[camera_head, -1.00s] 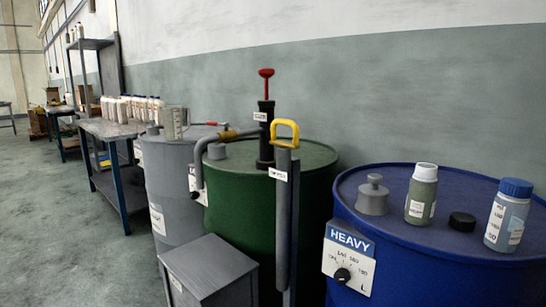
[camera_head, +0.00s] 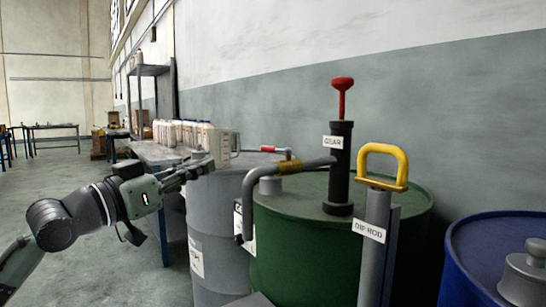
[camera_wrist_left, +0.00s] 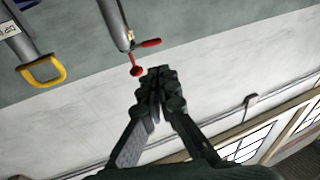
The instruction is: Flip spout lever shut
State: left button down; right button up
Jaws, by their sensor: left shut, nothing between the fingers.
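The spout lever (camera_head: 270,149) is a thin bar with a red grip, pointing left from the brass valve (camera_head: 289,166) on the grey spout (camera_head: 254,185) of the green drum's pump. It looks about level. The pump (camera_head: 340,165) is black with a red handle (camera_head: 342,84). My left gripper (camera_head: 208,162) is shut and empty, left of the lever and apart from it, in front of the grey drum. In the left wrist view the shut fingertips (camera_wrist_left: 158,72) are near a red handle (camera_wrist_left: 136,71), with a second red grip (camera_wrist_left: 150,43) above. My right gripper is out of view.
The green drum (camera_head: 300,250) stands beside a grey drum (camera_head: 218,220). A dip rod (camera_head: 376,240) with a yellow handle (camera_head: 384,154) stands in front, at right. A blue drum (camera_head: 475,255) is at the right edge. White bottles (camera_head: 180,133) stand on the bench behind.

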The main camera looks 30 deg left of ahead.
aim_at(274, 150)
pick_arm(q)
jog(key=w+d+r+h+p, duration=0.1)
jog(key=w+d+r+p, duration=0.1)
jog(key=w, duration=1)
jog(key=shift+w+d+r+m, duration=0.15)
jog(key=shift+w+d+m, duration=0.2)
jog(key=shift+d, duration=0.25)
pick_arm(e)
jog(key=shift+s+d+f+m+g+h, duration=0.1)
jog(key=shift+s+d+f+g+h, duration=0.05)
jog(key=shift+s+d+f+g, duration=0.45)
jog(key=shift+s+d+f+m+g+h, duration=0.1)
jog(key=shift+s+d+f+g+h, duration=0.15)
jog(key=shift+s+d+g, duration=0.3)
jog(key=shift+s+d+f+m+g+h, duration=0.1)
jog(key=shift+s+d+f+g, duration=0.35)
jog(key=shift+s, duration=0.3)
pick_arm(q)
jog(key=shift+w+r, duration=0.1)
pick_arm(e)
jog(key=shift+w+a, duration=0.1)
